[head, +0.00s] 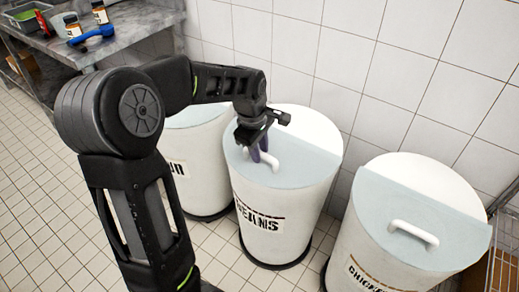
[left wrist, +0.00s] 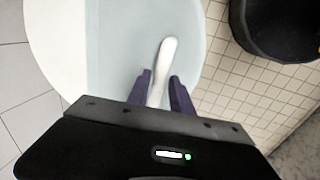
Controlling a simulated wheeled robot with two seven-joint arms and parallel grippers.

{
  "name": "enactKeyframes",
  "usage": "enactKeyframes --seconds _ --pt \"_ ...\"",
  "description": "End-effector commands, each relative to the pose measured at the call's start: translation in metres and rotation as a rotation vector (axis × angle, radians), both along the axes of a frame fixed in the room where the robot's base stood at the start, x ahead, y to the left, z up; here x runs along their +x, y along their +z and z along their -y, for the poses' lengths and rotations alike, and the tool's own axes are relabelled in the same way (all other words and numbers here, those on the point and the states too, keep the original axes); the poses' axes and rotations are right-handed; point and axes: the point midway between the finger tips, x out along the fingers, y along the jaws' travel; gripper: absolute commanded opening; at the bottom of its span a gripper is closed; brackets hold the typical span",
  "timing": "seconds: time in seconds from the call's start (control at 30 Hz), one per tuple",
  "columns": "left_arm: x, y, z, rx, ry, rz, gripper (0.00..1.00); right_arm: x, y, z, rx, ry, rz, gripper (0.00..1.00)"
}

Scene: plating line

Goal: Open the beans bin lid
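The beans bin (head: 281,214) is a white round bin marked "BEANS" in the middle of the head view. Its pale blue lid half (head: 300,172) lies flat and closed, with a white bar handle (head: 275,165) on it. My left gripper (head: 262,155) is over this lid at the handle. In the left wrist view its purple fingers (left wrist: 161,76) stand on either side of the white handle (left wrist: 167,52). Whether they press on it cannot be told. My right gripper is not in view.
A bin marked "CHICKEN" in part (head: 366,254) stands on the right, lid closed. Another bin (head: 199,160) stands on the left, partly behind my arm. A tiled wall (head: 380,60) is close behind. A metal table (head: 130,22) with jars and a blue tool is at upper left.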

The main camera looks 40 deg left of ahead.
Motion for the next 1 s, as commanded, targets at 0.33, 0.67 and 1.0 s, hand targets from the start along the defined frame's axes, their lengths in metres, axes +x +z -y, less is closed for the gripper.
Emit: enactKeyframes --seconds 0.33,0.67,1.0 --pt "0.0000 0.0002 0.0000 0.000 0.000 0.000 0.00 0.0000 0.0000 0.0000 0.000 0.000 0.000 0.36" --pt "0.0000 0.0003 0.0000 0.000 0.000 0.000 0.00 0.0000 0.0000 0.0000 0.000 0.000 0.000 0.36" --pt "0.0000 0.0004 0.0000 0.000 0.000 0.000 0.00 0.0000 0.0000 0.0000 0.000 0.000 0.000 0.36"
